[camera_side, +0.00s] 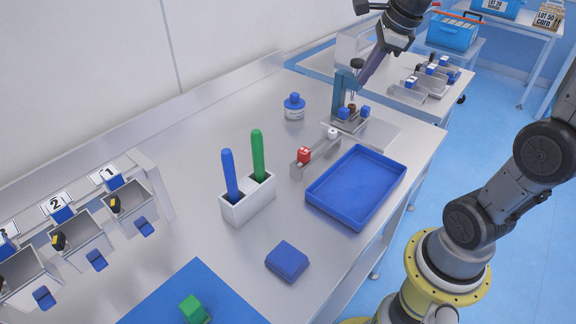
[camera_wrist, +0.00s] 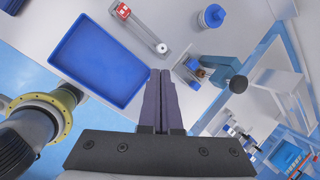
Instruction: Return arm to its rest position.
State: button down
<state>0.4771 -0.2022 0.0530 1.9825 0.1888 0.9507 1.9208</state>
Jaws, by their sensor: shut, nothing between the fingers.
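My gripper (camera_side: 366,76) hangs from my arm at the top of the side view. Its dark fingers point down to the left and overlap the blue press-like stand (camera_side: 341,92) in that picture. Whether they touch it cannot be told. In the wrist view the fingers of my gripper (camera_wrist: 160,75) lie together, shut, with nothing between them. The blue stand (camera_wrist: 226,66) shows just right of them there. The blue tray (camera_wrist: 78,78) lies to their left and looks empty.
In the side view the bench holds a blue tray (camera_side: 330,205), a white holder (camera_side: 236,211) with blue and green sticks, a blue block (camera_side: 287,262) and a blue-capped jar (camera_side: 294,112). Numbered bins (camera_side: 80,240) stand at left. Bare bench lies around the holder.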

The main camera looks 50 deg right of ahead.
jog(key=s+a+r+n, duration=0.1)
jog(key=s+a+n, duration=0.4)
jog(key=a+n, duration=0.25)
jog(key=s+a+f+n, duration=0.2)
jog(key=s+n, duration=0.2)
jog(key=n, duration=0.6)
jog(key=s+a+f+n+t, duration=0.1)
jog(key=s+n, duration=0.4)
jog(key=n, duration=0.6)
jog(key=shift+s+a+f, duration=0.25)
jog(key=shift+a+f, duration=0.55)
jog(key=shift+f, duration=0.45)
